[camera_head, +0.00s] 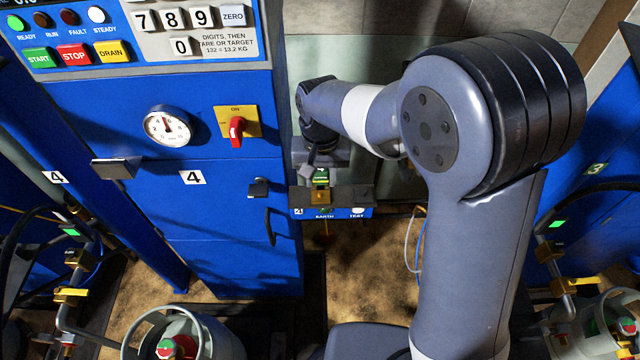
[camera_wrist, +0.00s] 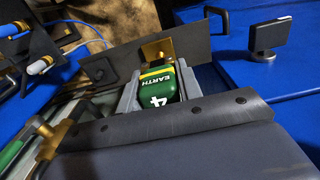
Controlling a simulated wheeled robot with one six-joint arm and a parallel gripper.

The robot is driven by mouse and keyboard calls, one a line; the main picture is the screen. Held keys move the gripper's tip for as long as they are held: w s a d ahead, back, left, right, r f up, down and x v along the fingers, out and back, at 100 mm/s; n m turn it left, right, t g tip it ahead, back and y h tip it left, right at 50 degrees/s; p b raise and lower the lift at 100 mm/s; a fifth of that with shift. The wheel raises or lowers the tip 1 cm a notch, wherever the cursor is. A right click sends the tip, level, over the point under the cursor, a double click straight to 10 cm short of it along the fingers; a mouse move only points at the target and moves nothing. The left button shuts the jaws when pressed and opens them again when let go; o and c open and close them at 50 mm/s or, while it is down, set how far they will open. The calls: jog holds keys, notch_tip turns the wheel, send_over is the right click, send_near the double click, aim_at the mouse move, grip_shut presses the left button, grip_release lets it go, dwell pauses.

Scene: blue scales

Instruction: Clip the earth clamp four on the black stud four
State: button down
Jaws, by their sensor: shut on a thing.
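The earth clamp four is a green and yellow body marked EARTH and 4 (camera_wrist: 158,88), with a brass jaw (camera_wrist: 157,50) at its far end. My gripper (camera_wrist: 157,82) is shut on it, a grey finger on each side. In the head view, my gripper (camera_head: 320,168) holds the clamp (camera_head: 320,178) at the right side of the blue cabinet, above a small panel marked 4, EARTH and TEST (camera_head: 330,213). The brass jaw is close to a dark plate (camera_head: 350,196). I cannot make out the black stud four, or whether the jaw touches it.
The blue cabinet four (camera_head: 215,225) stands left, with a dial (camera_head: 168,126), a red switch (camera_head: 237,128) and a black latch (camera_head: 258,188). A black door handle (camera_head: 270,227) projects near the cabinet's right edge. Thin cables (camera_head: 415,240) hang right of the panel. Gas cylinders stand lower left and right.

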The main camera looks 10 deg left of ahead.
jog(key=shift+r+p, duration=0.85)
jog(key=shift+r, duration=0.4)
